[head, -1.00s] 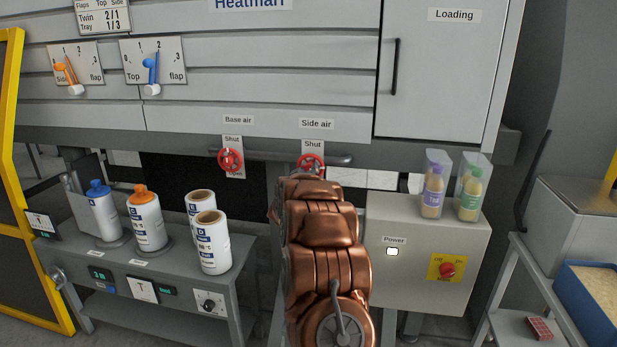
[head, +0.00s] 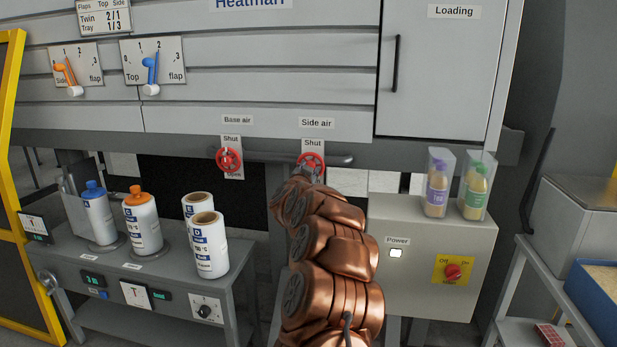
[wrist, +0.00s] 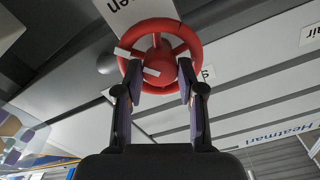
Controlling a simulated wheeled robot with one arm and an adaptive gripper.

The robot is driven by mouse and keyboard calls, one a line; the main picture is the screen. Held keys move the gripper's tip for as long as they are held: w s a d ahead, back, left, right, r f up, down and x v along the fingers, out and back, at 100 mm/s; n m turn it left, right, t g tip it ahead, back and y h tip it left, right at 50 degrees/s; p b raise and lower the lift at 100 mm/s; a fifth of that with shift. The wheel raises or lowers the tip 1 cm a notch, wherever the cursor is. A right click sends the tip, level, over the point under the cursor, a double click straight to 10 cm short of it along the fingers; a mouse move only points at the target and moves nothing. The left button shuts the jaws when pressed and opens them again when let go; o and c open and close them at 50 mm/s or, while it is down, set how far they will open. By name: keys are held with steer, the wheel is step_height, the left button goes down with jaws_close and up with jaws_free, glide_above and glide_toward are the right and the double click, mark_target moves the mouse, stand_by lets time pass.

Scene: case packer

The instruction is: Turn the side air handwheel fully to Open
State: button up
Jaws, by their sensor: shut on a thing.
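The red side air handwheel (head: 316,159) is on the pipe under the "Side air" label, with a "Shut" plate above it. In the wrist view the handwheel (wrist: 188,32) fills the top middle, with a red hub and pale bars across it. My gripper (wrist: 159,78) is shut on the handwheel, one finger on each side of the hub, inside the rim. In the head view my arm rises from below to the handwheel and hides its lower part and the lower end of its plate. How far it is turned cannot be read.
The red base air handwheel (head: 229,160) is to the left on the same pipe. A grey power box (head: 430,260) with two bottles stands right of my arm. A bench (head: 150,268) with several bottles stands left. The Loading door (head: 440,80) is above right.

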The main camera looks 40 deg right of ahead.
steer(key=shift+m+b, duration=2.2)
steer(key=shift+m, duration=1.6)
steer(key=o, duration=1.1)
steer(key=shift+o, duration=0.2)
steer(key=shift+a+m, duration=0.1)
steer(key=shift+m, duration=0.2)
steer(key=v, duration=1.1)
steer(key=shift+s+a, duration=0.25)
steer(key=shift+a, duration=0.1)
